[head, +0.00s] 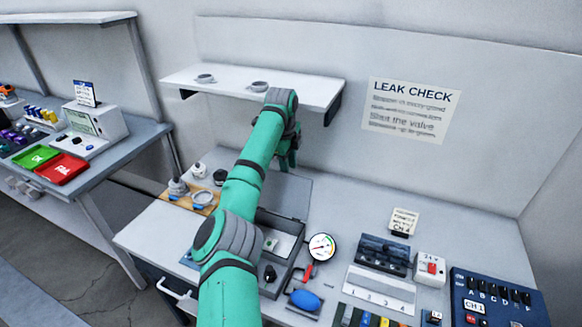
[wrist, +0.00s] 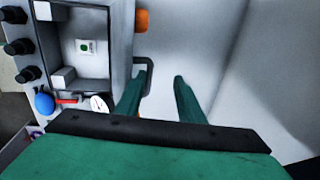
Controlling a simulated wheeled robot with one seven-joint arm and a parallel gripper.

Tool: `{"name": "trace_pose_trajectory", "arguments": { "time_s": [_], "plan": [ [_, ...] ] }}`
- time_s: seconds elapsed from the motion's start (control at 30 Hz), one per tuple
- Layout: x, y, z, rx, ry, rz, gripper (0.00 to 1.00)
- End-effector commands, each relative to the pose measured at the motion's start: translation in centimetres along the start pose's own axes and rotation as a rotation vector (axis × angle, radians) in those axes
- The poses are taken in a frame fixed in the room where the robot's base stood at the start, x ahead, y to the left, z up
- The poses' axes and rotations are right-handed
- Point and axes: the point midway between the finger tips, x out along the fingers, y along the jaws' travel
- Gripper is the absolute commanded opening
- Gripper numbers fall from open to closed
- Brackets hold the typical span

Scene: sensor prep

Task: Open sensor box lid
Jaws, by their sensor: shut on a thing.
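The sensor box (head: 291,262) stands on the workbench in the head view, partly behind my arm. Its inside is exposed, with a small white card with a green mark in it. The box also shows at the left in the wrist view (wrist: 119,45). The grey lid (head: 293,188) is swung up at the back of the box. In the wrist view the pale lid (wrist: 205,40) fills the space to the right of the box. My gripper (wrist: 163,76) is shut on the lid, by a dark handle loop at the left finger. My arm hides part of the contact in the head view.
A red-handled gauge (head: 321,247) and a blue bulb (head: 304,300) lie right of the box. A wooden tray (head: 180,199) with small parts is to the left. A wall shelf (head: 225,85) is above.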

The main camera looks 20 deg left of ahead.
Motion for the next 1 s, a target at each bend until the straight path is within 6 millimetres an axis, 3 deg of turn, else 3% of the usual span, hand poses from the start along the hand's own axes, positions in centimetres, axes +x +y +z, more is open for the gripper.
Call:
{"name": "trace_pose_trajectory", "arguments": {
  "time_s": [0.07,0.4,0.6,1.0],
  "plan": [
    [0.0,0.2,0.7,-0.006,-0.009,-0.004,0.26],
    [-7.1,-0.4,-0.5,0.007,-0.004,-0.012,0.26],
    [-9.8,-0.3,-0.8,0.009,-0.001,-0.009,0.26],
    [-10.9,-0.2,-0.8,0.009,0.001,-0.006,0.26]
  ]
}}
